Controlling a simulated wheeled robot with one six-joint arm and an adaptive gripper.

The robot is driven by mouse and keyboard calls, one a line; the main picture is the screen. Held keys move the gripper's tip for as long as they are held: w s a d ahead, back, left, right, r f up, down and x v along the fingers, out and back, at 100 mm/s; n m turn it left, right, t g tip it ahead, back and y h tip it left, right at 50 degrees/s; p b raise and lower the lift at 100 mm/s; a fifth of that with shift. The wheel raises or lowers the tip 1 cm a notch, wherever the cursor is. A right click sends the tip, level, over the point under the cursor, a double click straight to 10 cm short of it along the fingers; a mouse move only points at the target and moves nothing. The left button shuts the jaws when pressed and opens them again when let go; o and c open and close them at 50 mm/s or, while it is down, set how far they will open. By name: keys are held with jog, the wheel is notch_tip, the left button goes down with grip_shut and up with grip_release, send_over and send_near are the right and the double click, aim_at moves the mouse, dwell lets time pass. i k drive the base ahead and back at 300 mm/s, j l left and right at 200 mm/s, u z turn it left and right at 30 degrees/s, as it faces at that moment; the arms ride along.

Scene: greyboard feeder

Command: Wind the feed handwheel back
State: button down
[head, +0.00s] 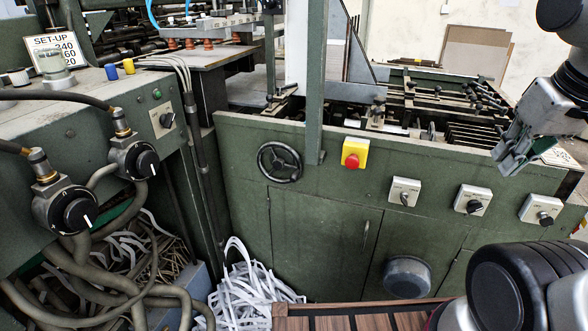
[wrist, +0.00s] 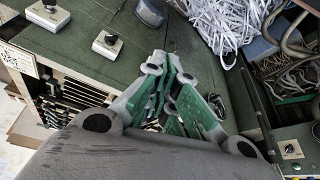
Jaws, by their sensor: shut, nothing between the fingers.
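The feed handwheel (head: 279,162) is a black spoked wheel on the left part of the green machine's front panel, in the head view. Nothing covers it there. My gripper (head: 508,164) is at the far right of the head view, pointing down and well apart from the handwheel. In the wrist view my gripper (wrist: 170,67) has its green-padded fingers together with nothing held.
A red button on a yellow box (head: 354,153) sits right of the handwheel, followed by several grey switch boxes (head: 404,192). A control cabinet with dials (head: 75,213) and hoses stands at left. White paper strips (head: 250,291) lie below. The panel around the handwheel is clear.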

aim_at(278, 163)
jog(key=k+j, duration=0.1)
jog(key=j, duration=0.3)
jog(key=k+j, duration=0.15)
jog(key=j, duration=0.2)
jog(key=k+j, duration=0.1)
jog(key=j, duration=0.3)
jog(key=z, duration=0.05)
